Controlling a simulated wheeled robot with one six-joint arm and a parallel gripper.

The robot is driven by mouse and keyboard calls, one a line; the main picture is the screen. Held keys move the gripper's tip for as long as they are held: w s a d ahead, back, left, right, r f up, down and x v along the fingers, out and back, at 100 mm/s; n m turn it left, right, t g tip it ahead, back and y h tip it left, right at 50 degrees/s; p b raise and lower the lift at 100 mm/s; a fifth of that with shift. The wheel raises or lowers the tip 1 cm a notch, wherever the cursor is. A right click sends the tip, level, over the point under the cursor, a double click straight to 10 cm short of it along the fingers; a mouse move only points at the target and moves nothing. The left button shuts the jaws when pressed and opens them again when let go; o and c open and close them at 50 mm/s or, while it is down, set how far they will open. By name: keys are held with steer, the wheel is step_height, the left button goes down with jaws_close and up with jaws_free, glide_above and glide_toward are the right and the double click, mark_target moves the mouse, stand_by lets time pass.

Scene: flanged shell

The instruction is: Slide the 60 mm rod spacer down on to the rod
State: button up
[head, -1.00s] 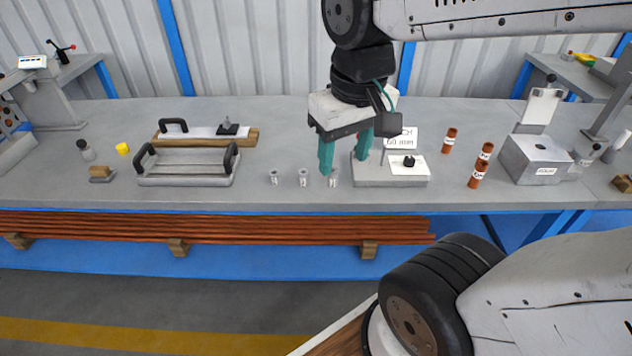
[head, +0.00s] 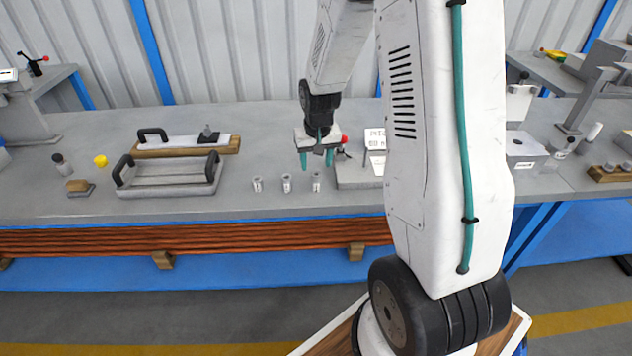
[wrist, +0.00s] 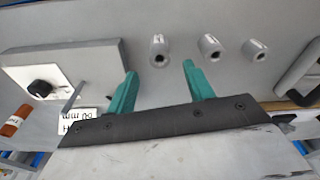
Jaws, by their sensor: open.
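Three short silver spacers stand upright in a row on the bench: a left one (head: 257,184), a middle one (head: 287,183) and a right one (head: 316,181). Their labels are too small to read. My gripper (head: 316,158) is open and empty, above and behind the right spacer. In the wrist view that spacer (wrist: 159,50) shows beyond the gap between the green fingertips (wrist: 160,82), apart from both. A thin upright rod (wrist: 75,97) stands by the grey block (wrist: 105,60) with a black knob. My arm hides much of this block (head: 350,176) in the head view.
A grey tray with black handles (head: 170,189) stands left of the spacers. The bench between tray and spacers is clear.

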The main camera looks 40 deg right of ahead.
mark_target(316, 178)
steer(key=f, duration=0.7)
steer(key=shift+w+f, duration=0.1)
steer(key=shift+w, duration=0.15)
jaws_close()
